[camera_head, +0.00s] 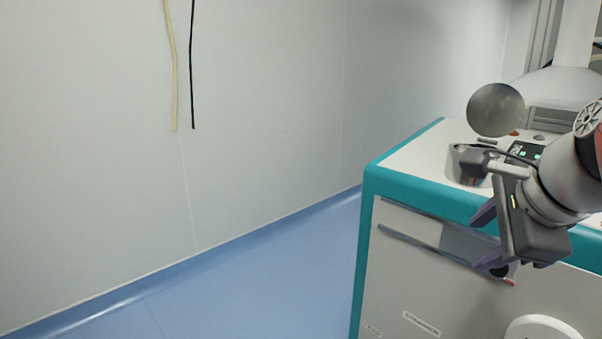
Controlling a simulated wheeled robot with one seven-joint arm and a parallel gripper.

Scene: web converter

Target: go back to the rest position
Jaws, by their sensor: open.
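My gripper (485,238) is at the right of the head view, in front of the teal-edged machine. Its two dark fingers are apart and point left, with nothing seen between them. The upper finger overlaps the machine's teal edge in the picture, the lower one its front face. I cannot tell whether either touches the machine. My arm comes in from the right edge of the picture.
The white machine (405,290) with its teal rim fills the lower right. A metal cylinder (462,163), a round grey disc (495,110) and a small panel (526,151) are at its top. Blue floor (260,290) is clear to the left, below a white wall with two hanging cables (192,70).

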